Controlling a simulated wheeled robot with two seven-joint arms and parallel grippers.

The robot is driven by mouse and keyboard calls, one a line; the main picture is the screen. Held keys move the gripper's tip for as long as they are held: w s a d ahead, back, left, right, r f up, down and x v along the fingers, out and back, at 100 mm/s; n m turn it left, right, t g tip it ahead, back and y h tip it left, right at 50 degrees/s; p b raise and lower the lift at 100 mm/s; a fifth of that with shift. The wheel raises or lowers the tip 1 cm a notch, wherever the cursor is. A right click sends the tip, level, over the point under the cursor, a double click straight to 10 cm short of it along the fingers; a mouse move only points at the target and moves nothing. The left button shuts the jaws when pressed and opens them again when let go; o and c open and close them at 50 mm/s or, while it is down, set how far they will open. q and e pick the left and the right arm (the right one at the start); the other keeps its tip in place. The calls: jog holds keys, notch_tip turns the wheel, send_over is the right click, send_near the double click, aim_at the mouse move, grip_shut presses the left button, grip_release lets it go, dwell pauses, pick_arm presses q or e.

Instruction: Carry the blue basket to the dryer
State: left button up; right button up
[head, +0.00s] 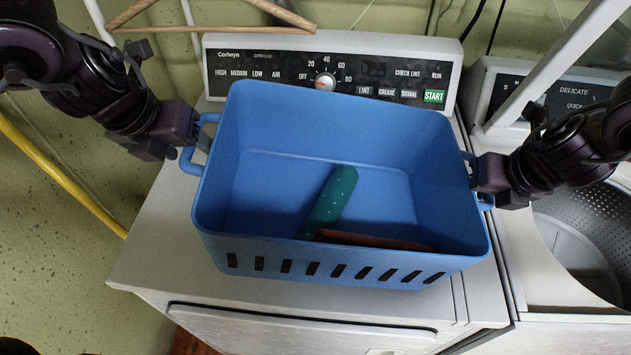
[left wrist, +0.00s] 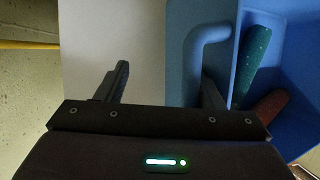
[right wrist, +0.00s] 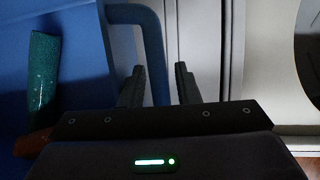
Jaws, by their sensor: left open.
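The blue basket (head: 350,262) stands upright on top of the white dryer (head: 160,250). It holds a green speckled rolled item (head: 332,200) and a reddish-brown item (head: 370,240). My left gripper (head: 203,137) is open at the basket's left handle; in the left wrist view the handle (left wrist: 190,75) lies between the spread fingers, nearer the right one. My right gripper (head: 478,172) is at the right handle; in the right wrist view the handle (right wrist: 155,55) passes between its fingers, which are closer together. Whether they press on it is unclear.
The dryer's control panel (head: 330,70) rises behind the basket. A washer (head: 575,240) with its drum open stands at the right. A wooden hanger (head: 215,28) hangs at the top, and a yellow pipe (head: 62,178) runs along the left wall.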

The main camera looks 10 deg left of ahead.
jog(key=shift+o, duration=0.2)
jog(key=shift+a, duration=0.15)
jog(key=o, duration=0.6)
jog(key=shift+r, duration=0.15)
jog(key=shift+v, duration=3.85)
